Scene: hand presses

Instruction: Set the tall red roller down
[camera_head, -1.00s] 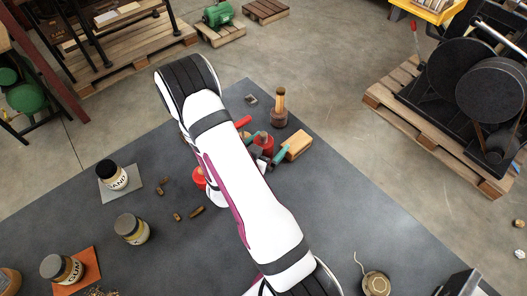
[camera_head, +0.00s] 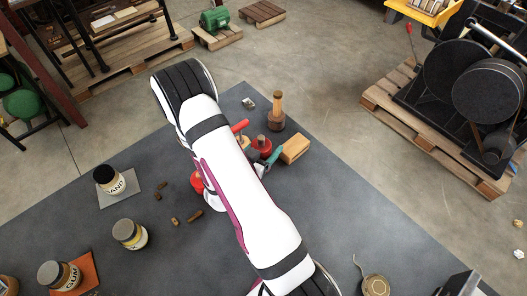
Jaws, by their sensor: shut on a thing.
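A red roller (camera_head: 262,144) with a dark top shows just right of my white arm, above the dark mat (camera_head: 345,205). It looks like the tall red roller, though my arm hides part of it. A teal finger of my gripper (camera_head: 273,157) is close against its right side. The gripper's body and other finger are mostly hidden behind the arm. The gripper is shut on the roller. I cannot tell whether the roller's foot touches the mat.
A wooden block (camera_head: 294,149) is close on the right, and a wooden-handled tool (camera_head: 277,112) stands behind. A red handle (camera_head: 240,126) and another red piece (camera_head: 196,181) show beside my arm. Jars (camera_head: 130,234) stand at left; the mat's right side is mostly clear.

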